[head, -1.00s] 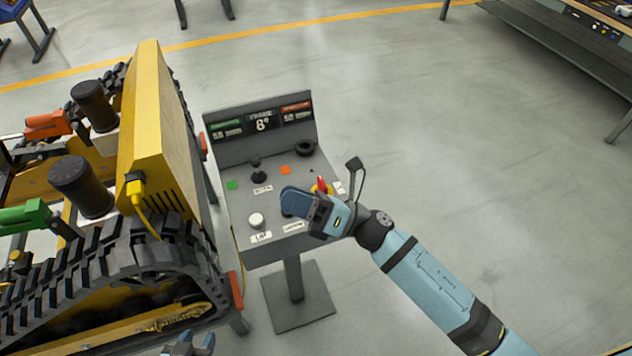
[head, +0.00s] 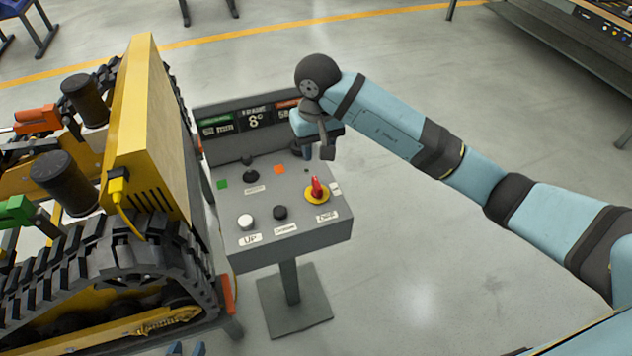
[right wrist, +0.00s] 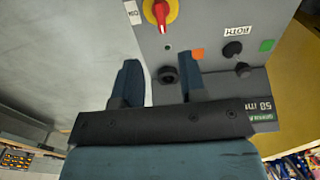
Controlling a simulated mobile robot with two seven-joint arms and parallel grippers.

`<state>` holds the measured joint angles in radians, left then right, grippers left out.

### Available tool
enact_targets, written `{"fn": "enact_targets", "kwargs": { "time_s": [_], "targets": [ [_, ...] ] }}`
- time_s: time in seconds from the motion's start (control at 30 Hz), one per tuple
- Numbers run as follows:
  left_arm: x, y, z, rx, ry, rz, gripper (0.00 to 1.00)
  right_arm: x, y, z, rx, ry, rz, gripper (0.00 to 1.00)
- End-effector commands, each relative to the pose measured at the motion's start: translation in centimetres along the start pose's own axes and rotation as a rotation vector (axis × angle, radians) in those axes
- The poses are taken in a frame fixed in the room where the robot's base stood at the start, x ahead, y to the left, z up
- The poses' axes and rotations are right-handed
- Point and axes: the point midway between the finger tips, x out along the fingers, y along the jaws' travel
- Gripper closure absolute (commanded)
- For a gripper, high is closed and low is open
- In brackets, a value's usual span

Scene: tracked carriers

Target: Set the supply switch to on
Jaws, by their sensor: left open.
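The grey control panel (head: 300,238) stands on a post. A red rotary handle on a yellow disc (head: 316,192) sits at its right; in the right wrist view the red handle (right wrist: 160,12) points toward the panel's back. Its small labels are too blurred to read surely. My right gripper (head: 318,150) is over the panel's back right corner, pointing down. In the right wrist view its fingers (right wrist: 160,88) are apart, with a black round knob (right wrist: 167,75) seen between them; contact cannot be told. My left gripper (head: 186,349) barely shows at the bottom edge, open.
The panel also has a white button (head: 245,222), a black button (head: 280,212), a black joystick (head: 250,180) and a display (head: 253,120). A yellow tracked carrier (head: 140,130) stands close on the left. The floor to the right is clear.

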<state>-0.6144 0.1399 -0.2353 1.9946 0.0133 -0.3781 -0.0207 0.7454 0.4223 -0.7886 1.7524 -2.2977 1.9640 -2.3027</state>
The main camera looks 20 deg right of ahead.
Motion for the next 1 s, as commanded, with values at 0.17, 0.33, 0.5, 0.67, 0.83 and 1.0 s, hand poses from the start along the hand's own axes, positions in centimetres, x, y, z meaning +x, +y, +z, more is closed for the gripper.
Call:
{"fn": "enact_targets", "kwargs": {
  "time_s": [0.17,0.33,0.5,0.67,0.83,1.0],
  "targets": [
    [-0.4,0.0,-0.6,0.001,0.000,0.000,0.57,3.8,-0.1,0.2,0.002,-0.008,-0.003,0.62],
    [-0.6,0.0,-0.9,0.001,0.000,0.000,0.57,7.4,-0.2,0.2,0.003,-0.007,-0.006,0.62],
    [-0.8,0.0,-1.2,0.001,0.000,0.000,0.57,10.1,-0.2,0.1,0.003,-0.004,-0.005,0.62],
    [-0.8,0.0,-1.2,0.001,0.000,0.000,0.57,11.5,-0.1,0.1,0.003,-0.002,-0.005,0.62],
    [-0.8,0.0,-1.2,0.001,0.000,-0.001,0.57,11.9,-0.1,0.1,0.002,-0.001,-0.004,0.62],
    [-0.8,0.0,-1.2,0.001,0.000,-0.001,0.57,11.9,-0.1,0.1,0.002,-0.001,-0.004,0.62]
  ]
}}
